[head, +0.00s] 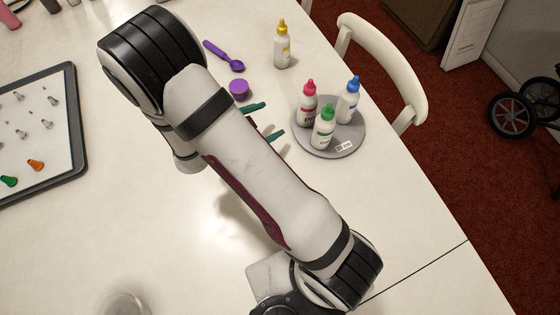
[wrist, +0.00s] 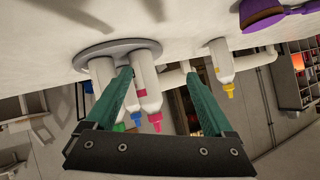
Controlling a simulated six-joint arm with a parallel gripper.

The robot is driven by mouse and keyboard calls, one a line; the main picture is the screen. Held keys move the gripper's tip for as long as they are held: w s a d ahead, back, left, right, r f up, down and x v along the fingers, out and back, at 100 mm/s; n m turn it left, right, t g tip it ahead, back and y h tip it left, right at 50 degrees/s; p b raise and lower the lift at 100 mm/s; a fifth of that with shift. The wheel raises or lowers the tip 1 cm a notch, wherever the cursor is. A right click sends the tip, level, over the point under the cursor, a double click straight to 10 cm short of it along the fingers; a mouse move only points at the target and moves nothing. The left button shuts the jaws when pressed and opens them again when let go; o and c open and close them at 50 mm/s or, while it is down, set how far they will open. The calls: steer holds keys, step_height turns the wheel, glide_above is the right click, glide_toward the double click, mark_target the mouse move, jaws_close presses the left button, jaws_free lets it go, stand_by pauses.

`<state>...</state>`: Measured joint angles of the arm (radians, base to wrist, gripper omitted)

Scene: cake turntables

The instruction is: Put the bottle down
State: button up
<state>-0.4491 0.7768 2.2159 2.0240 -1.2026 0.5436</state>
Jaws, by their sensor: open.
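Three white bottles stand upright on a round grey turntable (head: 356,132): one with a pink cap (head: 307,106), one with a blue cap (head: 348,102) and one with a green cap (head: 323,130). A white bottle with a yellow cap (head: 282,50) stands upright on the table, apart from the turntable. My gripper (head: 265,120) is open and empty, low to the left of the turntable, with its green fingers pointing toward it. In the wrist view, which is upside down, the turntable (wrist: 84,60) and its bottles are ahead of the left finger. The yellow-capped bottle (wrist: 220,62) is ahead and right.
A purple spoon (head: 222,55) and a small round purple thing (head: 238,88) lie behind my gripper. A dark-rimmed tray (head: 74,120) with piping tips is at the left. A white chair (head: 390,65) stands at the table's far edge. Table left of the yellow-capped bottle is partly clear.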

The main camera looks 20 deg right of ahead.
steer(key=w+a+r+n+t+y, duration=0.3)
steer(key=w+a+r+n+y, duration=0.15)
steer(key=a+r+y, duration=0.5)
steer(key=s+a+r+n+g+y, duration=0.2)
steer(key=s+a+r+n+y, duration=0.1)
steer(key=s+a+y, duration=0.15)
steer(key=s+d+r+n+g, duration=0.1)
steer(key=s+d+n+g, duration=0.1)
steer(key=s, duration=0.9)
steer(key=s+d+r+n+g+h, duration=0.1)
steer(key=s+d+g, duration=0.3)
steer(key=s, duration=0.7)
steer(key=shift+d+r+n+h, duration=0.15)
steer(key=shift+r+n+h, duration=0.15)
steer(key=shift+r+n, duration=0.4)
steer(key=shift+s+f, duration=0.1)
